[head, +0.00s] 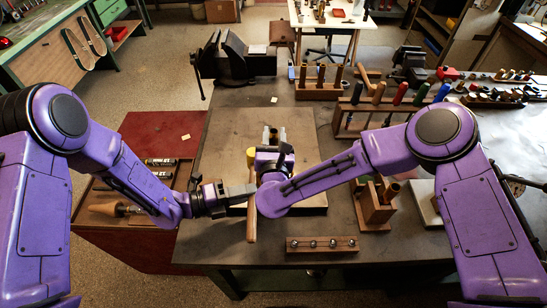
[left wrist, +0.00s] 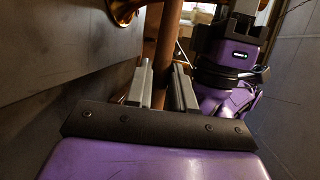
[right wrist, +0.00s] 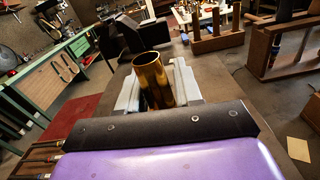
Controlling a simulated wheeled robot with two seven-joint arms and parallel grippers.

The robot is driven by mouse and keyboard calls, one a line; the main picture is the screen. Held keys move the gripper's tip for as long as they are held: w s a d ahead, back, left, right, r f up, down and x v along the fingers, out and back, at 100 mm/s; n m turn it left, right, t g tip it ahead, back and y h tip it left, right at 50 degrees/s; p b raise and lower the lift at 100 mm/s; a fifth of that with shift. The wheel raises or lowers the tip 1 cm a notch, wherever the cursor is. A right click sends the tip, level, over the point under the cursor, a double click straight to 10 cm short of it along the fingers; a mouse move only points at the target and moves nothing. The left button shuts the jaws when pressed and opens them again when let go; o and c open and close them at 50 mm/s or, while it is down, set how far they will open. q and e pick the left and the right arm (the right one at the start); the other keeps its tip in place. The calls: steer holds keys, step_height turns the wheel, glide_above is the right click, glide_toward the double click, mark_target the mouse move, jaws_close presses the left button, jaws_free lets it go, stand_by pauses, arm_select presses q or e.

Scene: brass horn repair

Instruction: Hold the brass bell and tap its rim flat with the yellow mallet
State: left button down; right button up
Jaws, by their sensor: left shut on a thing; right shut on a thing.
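My left gripper (head: 252,188) is shut on the wooden handle of the yellow mallet (head: 251,218). The handle stands between the fingers in the left wrist view (left wrist: 166,50). The yellow mallet head (head: 251,157) shows just beyond my grippers, partly hidden. My right gripper (head: 275,150) is shut on the tube of the brass bell (head: 282,134), just above the board. The tube's open end shows between the fingers in the right wrist view (right wrist: 152,75). A flared brass edge (left wrist: 112,8) shows at the top of the left wrist view. Whether the mallet touches the rim is hidden.
A tan board (head: 228,130) lies on the bench under my grippers. A dark vise (head: 233,58) stands at the back left. Wooden racks of tools (head: 373,107) stand at the back right. A wooden block with several small knobs (head: 322,245) lies at the front edge.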

steer(key=o, duration=1.1)
steer(key=s, duration=1.2)
